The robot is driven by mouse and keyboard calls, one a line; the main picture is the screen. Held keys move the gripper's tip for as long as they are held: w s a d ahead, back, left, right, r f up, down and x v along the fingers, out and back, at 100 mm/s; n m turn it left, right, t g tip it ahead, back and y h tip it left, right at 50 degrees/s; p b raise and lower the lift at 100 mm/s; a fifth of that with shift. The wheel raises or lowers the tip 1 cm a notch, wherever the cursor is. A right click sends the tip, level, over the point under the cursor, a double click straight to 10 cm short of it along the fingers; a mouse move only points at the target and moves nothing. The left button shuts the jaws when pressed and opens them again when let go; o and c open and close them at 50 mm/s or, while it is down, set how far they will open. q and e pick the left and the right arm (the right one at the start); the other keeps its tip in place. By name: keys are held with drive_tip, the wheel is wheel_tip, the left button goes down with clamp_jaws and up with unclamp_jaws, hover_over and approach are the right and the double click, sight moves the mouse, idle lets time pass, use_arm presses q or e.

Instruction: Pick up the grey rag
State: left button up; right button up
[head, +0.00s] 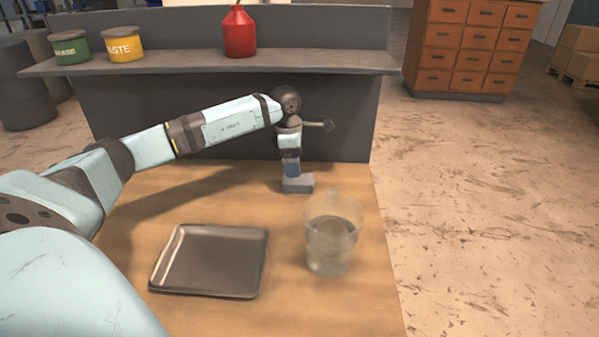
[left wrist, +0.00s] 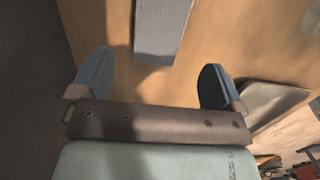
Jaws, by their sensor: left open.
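The grey rag (head: 302,184) is a small, flat, block-like grey piece on the wooden tabletop, close to the back panel. It also shows at the top middle of the left wrist view (left wrist: 163,28). My left gripper (head: 291,168) points down at the rag, and its fingers partly hide it in the head view. In the left wrist view my left gripper (left wrist: 154,79) has its two blue fingers spread wide with nothing between them. The rag lies beyond the fingertips in that picture. I cannot tell the exact height of the fingers above the table. My right gripper is not in view.
A clear beaker (head: 332,240) stands right and in front of the rag. A dark metal tray (head: 208,292) lies front left on the table. A shelf (head: 190,66) behind carries a green can (head: 70,48), a yellow can (head: 121,45) and a red bottle (head: 239,33).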

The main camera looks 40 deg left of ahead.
sight(298, 179)
use_arm(q)
drive_tip(key=shift+w+a+f, duration=0.1)
drive_tip(key=shift+w, duration=0.1)
drive_tip(key=shift+f, duration=0.25)
drive_tip(key=shift+d+f, duration=0.25)
drive_tip(key=shift+f, duration=0.8)
drive_tip(key=f, duration=0.4)
drive_tip(key=shift+w+d+f, duration=0.25)
drive_tip(key=c, duration=1)
drive_tip(key=shift+r, duration=0.15)
